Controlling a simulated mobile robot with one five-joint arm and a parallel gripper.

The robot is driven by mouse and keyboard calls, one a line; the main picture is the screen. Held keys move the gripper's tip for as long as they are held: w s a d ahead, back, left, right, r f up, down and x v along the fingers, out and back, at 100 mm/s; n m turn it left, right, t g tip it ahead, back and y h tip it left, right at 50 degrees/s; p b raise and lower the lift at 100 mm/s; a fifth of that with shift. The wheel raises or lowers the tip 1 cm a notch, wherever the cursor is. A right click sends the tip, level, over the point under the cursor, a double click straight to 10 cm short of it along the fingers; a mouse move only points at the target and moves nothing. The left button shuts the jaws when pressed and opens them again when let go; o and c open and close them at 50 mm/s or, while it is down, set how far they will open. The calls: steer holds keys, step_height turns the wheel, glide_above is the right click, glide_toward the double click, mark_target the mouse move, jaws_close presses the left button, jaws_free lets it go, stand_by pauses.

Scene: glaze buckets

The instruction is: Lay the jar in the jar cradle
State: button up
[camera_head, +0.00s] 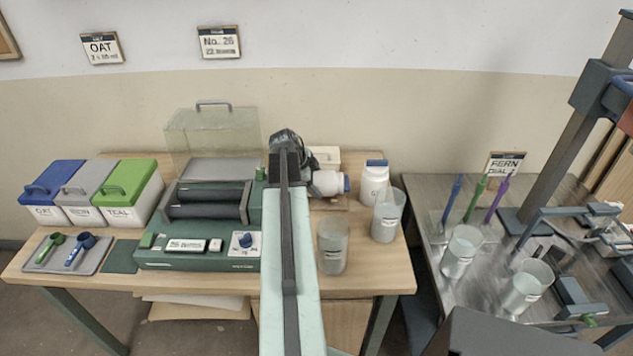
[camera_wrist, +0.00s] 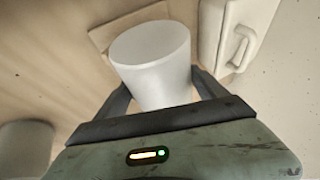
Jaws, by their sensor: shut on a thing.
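A white jar (camera_head: 327,183) with a blue lid is tipped on its side just right of my arm's end in the head view. My gripper (camera_head: 309,172) is shut on it; the arm partly hides the grip. In the wrist view the jar's plain white end (camera_wrist: 152,50) shows between the two dark fingers of my gripper (camera_wrist: 160,85). A green machine with two dark parallel rollers (camera_head: 206,203), which looks like the jar cradle, stands on the wooden table left of my arm. No jar shows on the visible part of the rollers.
A clear cover (camera_head: 212,132) stands behind the rollers. A white box (camera_head: 325,157) is behind the held jar. Three lidded bins (camera_head: 140,200) stand at left.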

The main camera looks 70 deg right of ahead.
stand_by(0.4)
steer(key=o, duration=1.8)
steer(key=p+v, duration=0.6)
steer(key=v, duration=0.1)
steer(key=shift+r, duration=0.2)
steer(key=shift+a+r+p, duration=0.15)
steer(key=shift+r+p, duration=0.1)
steer(key=shift+p, duration=0.3)
steer(key=shift+w+f, duration=0.1)
